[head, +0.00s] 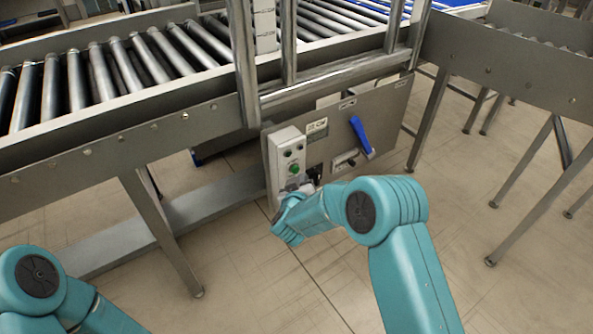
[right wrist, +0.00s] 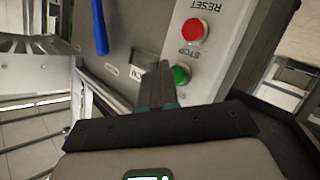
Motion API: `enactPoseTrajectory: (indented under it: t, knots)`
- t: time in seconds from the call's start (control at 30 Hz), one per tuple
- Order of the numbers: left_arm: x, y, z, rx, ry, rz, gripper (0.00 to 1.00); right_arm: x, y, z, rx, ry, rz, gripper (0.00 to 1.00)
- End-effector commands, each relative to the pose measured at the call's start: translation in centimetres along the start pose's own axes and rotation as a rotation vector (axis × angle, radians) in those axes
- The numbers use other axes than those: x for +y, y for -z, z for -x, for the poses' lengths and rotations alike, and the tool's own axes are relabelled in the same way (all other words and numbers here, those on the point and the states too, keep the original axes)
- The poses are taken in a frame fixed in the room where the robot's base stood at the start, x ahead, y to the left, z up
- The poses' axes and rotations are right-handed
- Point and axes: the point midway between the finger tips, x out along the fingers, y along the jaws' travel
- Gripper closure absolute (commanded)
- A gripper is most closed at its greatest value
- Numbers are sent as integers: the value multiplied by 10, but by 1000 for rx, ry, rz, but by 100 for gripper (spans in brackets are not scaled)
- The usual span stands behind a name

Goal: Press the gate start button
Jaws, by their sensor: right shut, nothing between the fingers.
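The control box (head: 285,145) is a pale upright housing on the grey panel below the conveyor. Its green button (head: 294,168) also shows in the right wrist view (right wrist: 181,74). A red button (right wrist: 195,31) sits beyond it there, with upside-down STOP and RESET lettering. A START label is not readable. My right gripper (right wrist: 155,68) is shut and empty, its fingertips just left of the green button in the wrist view. Whether they touch anything is unclear. In the head view it is low at the box, partly hidden by my wrist. My left gripper is out of view.
A blue lever (head: 361,135) is on the panel (head: 335,128) right of the box. The roller conveyor (head: 120,70) and its metal posts stand above and behind. Conveyor legs (head: 165,230) flank the area. The floor (head: 240,285) in front is open.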

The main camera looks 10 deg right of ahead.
Motion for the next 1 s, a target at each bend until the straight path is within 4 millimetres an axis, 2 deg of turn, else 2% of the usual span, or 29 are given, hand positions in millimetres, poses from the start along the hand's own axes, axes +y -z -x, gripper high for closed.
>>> enactPoseTrajectory:
  t: [1.0]
  knots:
    - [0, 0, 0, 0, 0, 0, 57, -4, 3, -5, 0, 0, 0, 100]
